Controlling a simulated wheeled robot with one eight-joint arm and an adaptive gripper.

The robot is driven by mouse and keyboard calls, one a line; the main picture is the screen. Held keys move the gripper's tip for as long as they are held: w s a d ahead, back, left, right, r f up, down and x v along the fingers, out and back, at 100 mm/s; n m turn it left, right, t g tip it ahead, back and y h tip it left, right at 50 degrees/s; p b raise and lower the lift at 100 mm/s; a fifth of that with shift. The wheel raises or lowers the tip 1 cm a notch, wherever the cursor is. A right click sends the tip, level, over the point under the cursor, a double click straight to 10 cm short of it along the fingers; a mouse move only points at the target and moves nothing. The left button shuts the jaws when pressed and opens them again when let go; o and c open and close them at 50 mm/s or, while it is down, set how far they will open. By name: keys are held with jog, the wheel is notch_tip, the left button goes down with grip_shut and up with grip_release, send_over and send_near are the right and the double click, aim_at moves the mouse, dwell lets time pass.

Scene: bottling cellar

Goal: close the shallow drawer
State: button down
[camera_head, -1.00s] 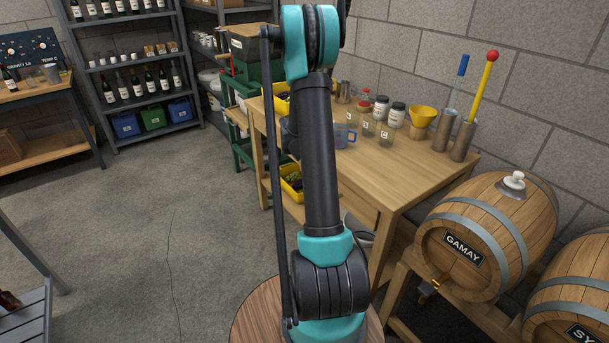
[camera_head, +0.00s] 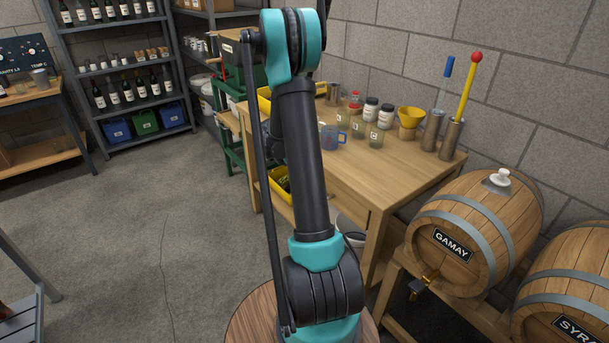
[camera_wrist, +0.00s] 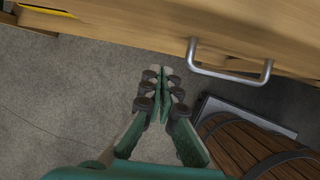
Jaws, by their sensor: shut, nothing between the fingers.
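A wooden drawer front (camera_wrist: 140,20) with a grey metal bar handle (camera_wrist: 232,76) crosses the top of the wrist view. How far the drawer stands out is hard to tell. My gripper (camera_wrist: 158,72) is shut and empty, in front of and below the drawer front, left of the handle and apart from it. In the head view the wooden workbench (camera_head: 385,180) stands behind my arm, which hides much of its front; my gripper is hidden there.
Jars, a blue mug (camera_head: 329,137) and a yellow funnel (camera_head: 410,116) stand on the bench. The floor (camera_head: 120,230) at left is clear.

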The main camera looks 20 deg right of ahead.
jog(key=v, duration=0.9)
jog(key=shift+r, duration=0.2)
